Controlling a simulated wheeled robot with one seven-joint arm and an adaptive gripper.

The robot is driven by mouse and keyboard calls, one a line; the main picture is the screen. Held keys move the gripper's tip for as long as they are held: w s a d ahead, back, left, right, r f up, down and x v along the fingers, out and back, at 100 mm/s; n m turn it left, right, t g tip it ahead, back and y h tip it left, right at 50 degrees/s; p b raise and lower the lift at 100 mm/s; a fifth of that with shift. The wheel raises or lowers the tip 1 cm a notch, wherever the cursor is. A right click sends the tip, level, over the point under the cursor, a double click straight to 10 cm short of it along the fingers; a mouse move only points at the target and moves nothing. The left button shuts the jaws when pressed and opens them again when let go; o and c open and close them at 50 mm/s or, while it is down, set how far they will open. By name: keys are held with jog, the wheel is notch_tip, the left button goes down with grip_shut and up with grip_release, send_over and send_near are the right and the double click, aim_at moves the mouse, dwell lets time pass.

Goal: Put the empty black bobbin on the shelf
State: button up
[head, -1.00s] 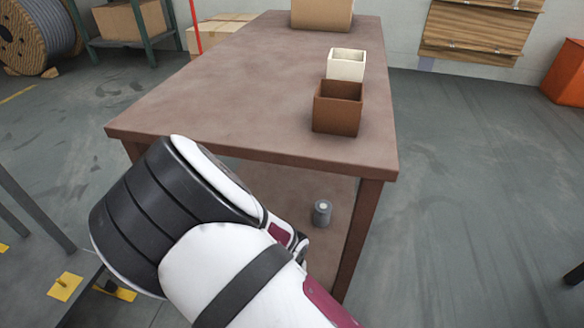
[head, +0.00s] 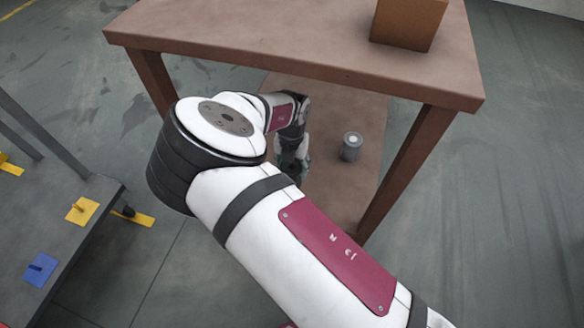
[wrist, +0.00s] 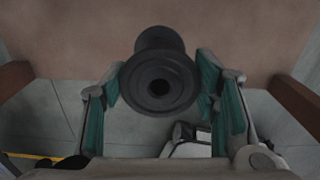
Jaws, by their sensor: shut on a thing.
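The black bobbin (wrist: 158,72) is between my gripper's fingers in the wrist view, with one flange and its dark centre hole facing the camera. My gripper (head: 291,172) is shut on it. In the head view my gripper is below the table top, over the left part of the brown lower shelf (head: 325,200), and the bobbin cannot be made out clearly there. The shelf surface also shows beyond the bobbin in the wrist view (wrist: 235,35). I cannot tell whether the bobbin touches the shelf.
A grey cylinder with a pale top (head: 350,148) stands on the shelf, right of my gripper. The table top (head: 250,35) overhangs the shelf, with a brown box (head: 408,22) on it. A table leg (head: 410,165) stands at right. A grey stand (head: 60,215) is at left.

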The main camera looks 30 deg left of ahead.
aim_at(292, 168)
jog(key=shift+w+a+f+b, duration=0.1)
jog(key=shift+w+a+b, duration=0.1)
jog(key=shift+w+a, duration=0.3)
jog(key=shift+w+a+f+b, duration=0.1)
jog(key=shift+w+a+b, duration=0.1)
jog(key=shift+w, duration=0.5)
notch_tip(292, 168, down, 4)
jog(key=shift+r+b, duration=0.25)
jog(key=shift+b, duration=0.95)
jog(key=shift+r, duration=0.1)
jog(key=shift+f, duration=0.35)
jog(key=shift+f, duration=0.25)
jog(key=o, duration=1.1)
jog(key=shift+o, duration=0.2)
